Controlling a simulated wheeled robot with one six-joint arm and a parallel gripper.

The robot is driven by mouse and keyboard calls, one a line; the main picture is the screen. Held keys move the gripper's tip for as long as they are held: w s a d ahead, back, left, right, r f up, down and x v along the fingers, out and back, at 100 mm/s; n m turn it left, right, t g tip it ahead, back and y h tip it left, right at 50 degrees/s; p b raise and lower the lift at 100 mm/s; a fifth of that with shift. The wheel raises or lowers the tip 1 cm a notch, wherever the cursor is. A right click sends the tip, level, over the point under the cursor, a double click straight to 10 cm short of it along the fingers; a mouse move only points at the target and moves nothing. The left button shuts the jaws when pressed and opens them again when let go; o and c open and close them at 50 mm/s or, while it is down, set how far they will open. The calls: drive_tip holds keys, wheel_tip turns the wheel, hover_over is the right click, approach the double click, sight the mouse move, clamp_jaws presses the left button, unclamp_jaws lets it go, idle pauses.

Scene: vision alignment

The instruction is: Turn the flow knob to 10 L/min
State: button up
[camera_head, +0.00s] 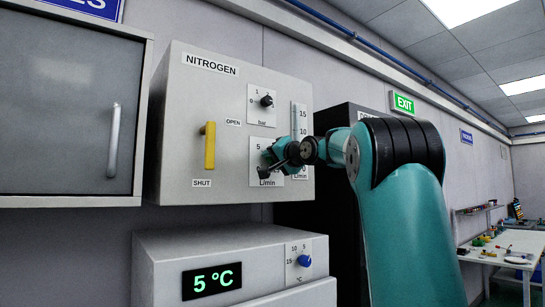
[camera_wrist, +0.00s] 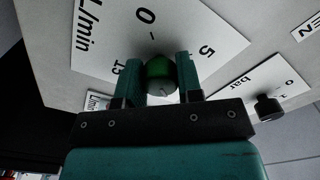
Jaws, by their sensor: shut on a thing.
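The green flow knob (camera_wrist: 158,70) sits on a white dial plate (camera_wrist: 200,30) marked 0, 5, 15 and L/min in the wrist view. My gripper (camera_wrist: 158,72) is shut on this knob, one teal finger on each side. In the head view my gripper (camera_head: 272,156) is at the L/min plate (camera_head: 256,147) on the white NITROGEN panel (camera_head: 230,105) and covers most of the knob. A flow gauge (camera_head: 294,118) with 15 and 10 marks stands right of it.
A black bar knob (camera_head: 266,101) is above the flow plate. A yellow handle (camera_head: 209,146) stands upright between OPEN and SHUT. Below is a white unit (camera_head: 170,255) reading 5 °C with a blue knob (camera_head: 304,261). A grey cabinet (camera_head: 60,110) is at left.

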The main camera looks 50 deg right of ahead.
drive_tip(key=shift+f+m, duration=0.1)
drive_tip(key=shift+m, duration=0.5)
drive_tip(key=o, duration=0.9)
drive_tip(key=shift+s, duration=0.1)
drive_tip(key=b+v, duration=0.6)
drive_tip(key=v, duration=1.1)
drive_tip(key=shift+s, duration=0.1)
drive_tip(key=shift+d, duration=0.1)
